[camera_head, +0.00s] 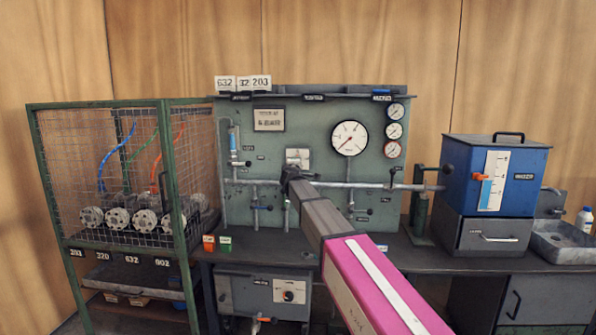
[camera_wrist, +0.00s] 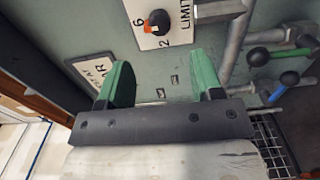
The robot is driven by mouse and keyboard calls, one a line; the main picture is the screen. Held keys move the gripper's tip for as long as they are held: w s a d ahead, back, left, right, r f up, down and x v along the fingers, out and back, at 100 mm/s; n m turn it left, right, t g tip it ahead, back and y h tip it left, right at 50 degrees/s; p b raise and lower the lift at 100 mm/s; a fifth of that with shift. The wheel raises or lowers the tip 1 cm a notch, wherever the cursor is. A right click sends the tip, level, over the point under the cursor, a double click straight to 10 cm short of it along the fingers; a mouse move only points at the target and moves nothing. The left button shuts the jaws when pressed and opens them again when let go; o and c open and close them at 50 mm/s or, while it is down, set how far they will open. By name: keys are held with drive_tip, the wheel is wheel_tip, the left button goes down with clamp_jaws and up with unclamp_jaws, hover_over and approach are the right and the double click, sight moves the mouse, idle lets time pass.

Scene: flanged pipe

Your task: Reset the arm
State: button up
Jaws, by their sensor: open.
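My arm reaches from the lower right of the head view, with a pink link and grey links, up to the middle of the green-grey panel (camera_head: 270,150). My gripper (camera_head: 291,173) is at its far end, close in front of the panel and just below a small white plate (camera_head: 298,156). In the wrist view, the two green fingers of my gripper (camera_wrist: 162,82) stand apart with nothing between them. Beyond them is bare panel with small dark marks. A white plate with a black knob (camera_wrist: 160,20) and "LIMIT" lettering lies past the fingertips.
Pipes with valve handles (camera_wrist: 268,55) are right of the fingers in the wrist view. A large gauge (camera_head: 349,138) is on the panel. A green mesh cage (camera_head: 168,150) with flanged parts stands left. The dark bench (camera_head: 420,256) has free room in front.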

drive_tip(key=s+d+f+m+g+h, duration=0.2)
drive_tip(key=s+d+f+m+g, duration=0.25)
drive_tip(key=s+d+f, duration=0.55)
drive_tip(key=s+d+f+m+g+h, duration=0.2)
drive_tip(key=s+d+f+m+g, duration=0.3)
drive_tip(key=d+f, duration=0.9)
drive_tip(key=s+d+f+m+g+y, duration=0.2)
drive_tip(key=s+f+m+g, duration=0.2)
drive_tip(key=s+f, duration=0.5)
drive_tip(key=s+d+f+m+g+y, duration=0.2)
drive_tip(key=s+f+m+g, duration=0.2)
drive_tip(key=s+f, duration=0.6)
drive_tip(key=s, duration=0.8)
drive_tip(key=shift+s+d+f+y, duration=0.15)
drive_tip(key=shift+s+d+y, duration=0.15)
drive_tip(key=shift+s+d, duration=0.1)
